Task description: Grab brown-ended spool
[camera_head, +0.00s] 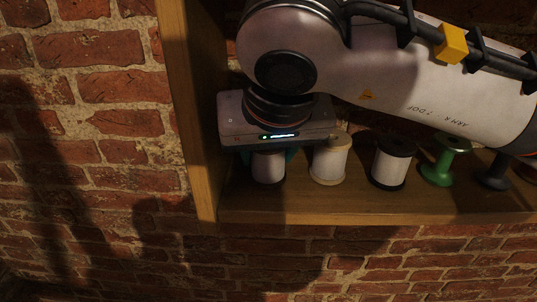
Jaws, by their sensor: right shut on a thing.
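Several spools stand in a row on a wooden shelf. My right gripper (268,152) reaches down over the leftmost spool (268,167), its teal fingers shut on either side of it. This spool has a white winding. Its top end is hidden under the gripper body, and its lower end is in shadow, so I cannot tell its end colour for sure. Just right of it stands a spool with tan, wood-coloured ends (329,162) and a white winding, upright and close to the gripper. My left gripper is not in view.
Further right stand a black-ended spool (391,165) with white winding, an empty green spool (439,166) and a dark spool (491,174). The wooden shelf (300,216) has a side panel (188,110) close to the left of my gripper. The shelf's front strip is clear.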

